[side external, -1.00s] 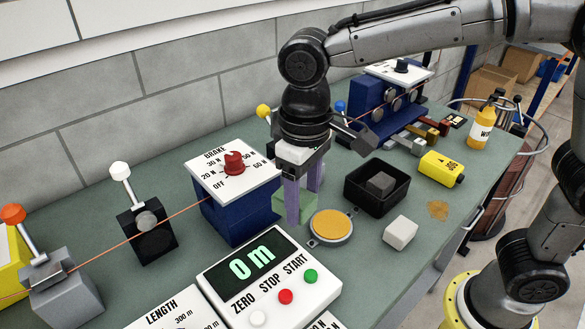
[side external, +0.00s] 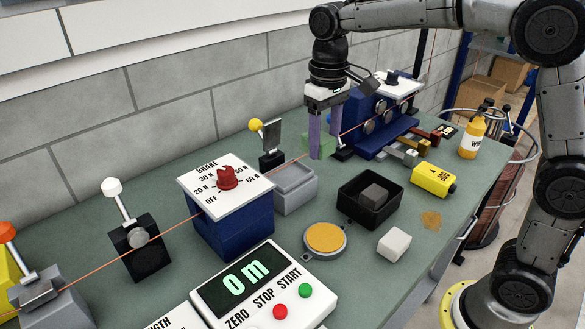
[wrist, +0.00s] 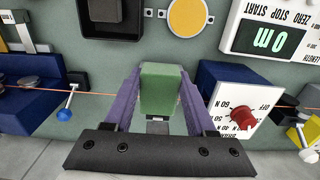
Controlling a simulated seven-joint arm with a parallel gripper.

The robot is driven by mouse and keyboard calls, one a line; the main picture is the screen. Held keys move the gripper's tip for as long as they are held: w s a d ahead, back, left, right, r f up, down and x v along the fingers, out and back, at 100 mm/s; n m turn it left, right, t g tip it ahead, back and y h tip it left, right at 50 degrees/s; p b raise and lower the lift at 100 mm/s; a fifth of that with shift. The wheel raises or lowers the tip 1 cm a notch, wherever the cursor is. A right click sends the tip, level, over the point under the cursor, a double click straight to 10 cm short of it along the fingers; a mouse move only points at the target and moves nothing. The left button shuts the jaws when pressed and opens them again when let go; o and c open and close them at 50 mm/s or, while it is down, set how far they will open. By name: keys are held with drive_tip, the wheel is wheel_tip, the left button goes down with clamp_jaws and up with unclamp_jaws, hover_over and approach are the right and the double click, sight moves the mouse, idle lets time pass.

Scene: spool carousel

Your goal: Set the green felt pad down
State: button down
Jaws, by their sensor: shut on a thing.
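The green felt pad (wrist: 163,88) is a thick light-green block between my gripper's two purple fingers in the wrist view. My gripper (side external: 322,148) is shut on it, and in the side view the pad (side external: 332,143) shows partly behind a finger. The pad appears held above the bench, near the thin orange line and to the left of the blue roller unit. The exact gap beneath it cannot be told.
A grey open tray (side external: 295,197) stands beside the blue brake box (side external: 232,227). A black tray (side external: 370,205) holds a grey block. A round orange pad (side external: 325,239), a white block (side external: 394,244) and a yellow bottle (side external: 433,180) lie on the green bench.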

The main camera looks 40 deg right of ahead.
hover_over(293, 180)
drive_tip(key=f, duration=0.6)
drive_tip(key=shift+s+d+f, duration=0.1)
drive_tip(key=shift+s, duration=0.3)
drive_tip(key=shift+w+f, duration=0.15)
drive_tip(key=shift+f, duration=0.1)
drive_tip(key=shift+w+f, duration=0.15)
drive_tip(key=shift+f, duration=0.75)
drive_tip(key=shift+w+f, duration=0.15)
drive_tip(key=shift+f, duration=0.75)
drive_tip(key=shift+f, duration=0.1)
drive_tip(key=c, duration=0.5)
unclamp_jaws()
drive_tip(key=shift+s+r, duration=0.15)
drive_tip(key=shift+r, duration=6.05)
